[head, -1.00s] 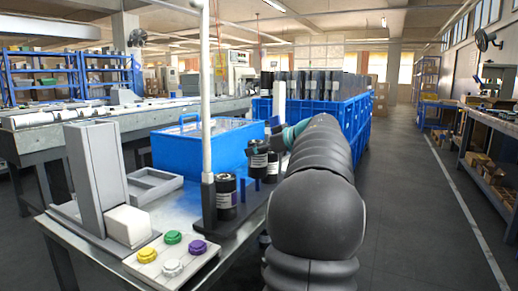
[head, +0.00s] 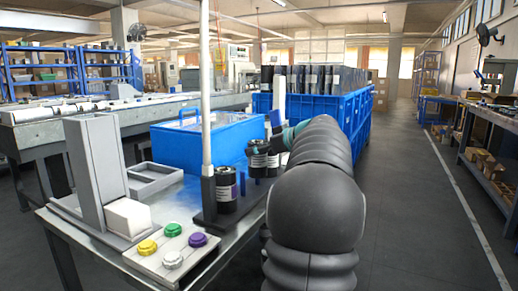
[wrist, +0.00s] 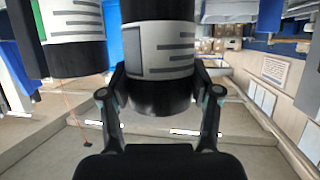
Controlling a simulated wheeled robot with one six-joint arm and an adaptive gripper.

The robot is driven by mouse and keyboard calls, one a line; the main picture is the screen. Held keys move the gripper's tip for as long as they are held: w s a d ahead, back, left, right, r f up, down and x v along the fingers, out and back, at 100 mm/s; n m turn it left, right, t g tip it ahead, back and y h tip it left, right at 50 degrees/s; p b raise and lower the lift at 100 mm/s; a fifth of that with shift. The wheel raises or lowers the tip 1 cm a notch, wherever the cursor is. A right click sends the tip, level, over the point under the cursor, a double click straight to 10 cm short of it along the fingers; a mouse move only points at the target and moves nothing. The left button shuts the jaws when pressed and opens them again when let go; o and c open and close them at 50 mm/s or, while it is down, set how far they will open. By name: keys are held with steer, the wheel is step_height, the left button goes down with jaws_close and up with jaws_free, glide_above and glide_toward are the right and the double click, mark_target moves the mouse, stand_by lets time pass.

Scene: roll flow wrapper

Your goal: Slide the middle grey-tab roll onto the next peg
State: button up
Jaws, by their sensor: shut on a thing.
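My gripper (wrist: 160,100) is shut on a black roll (wrist: 158,98) with a white label and a grey tab at the label's left edge. The roll also shows in the head view (head: 257,158), held beside the white post, among the other rolls. Its lower end and any peg under it are hidden there. A green-tab roll (wrist: 75,55) stands to its left in the wrist view, apart from it. A purple-tab roll (head: 226,190) stands upright on the dark base near the white post. My arm hides part of the base's right side.
A tall white post (head: 206,90) rises close to the rolls. A blue bin (head: 185,150) sits behind them, and a large blue crate (head: 350,115) lies beyond my arm. Coloured buttons (head: 172,230) and a grey dispenser (head: 95,175) stand at the front left.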

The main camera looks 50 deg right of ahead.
stand_by(0.3)
steer(key=o, duration=1.5)
steer(key=shift+s, duration=0.1)
steer(key=v, duration=1.2)
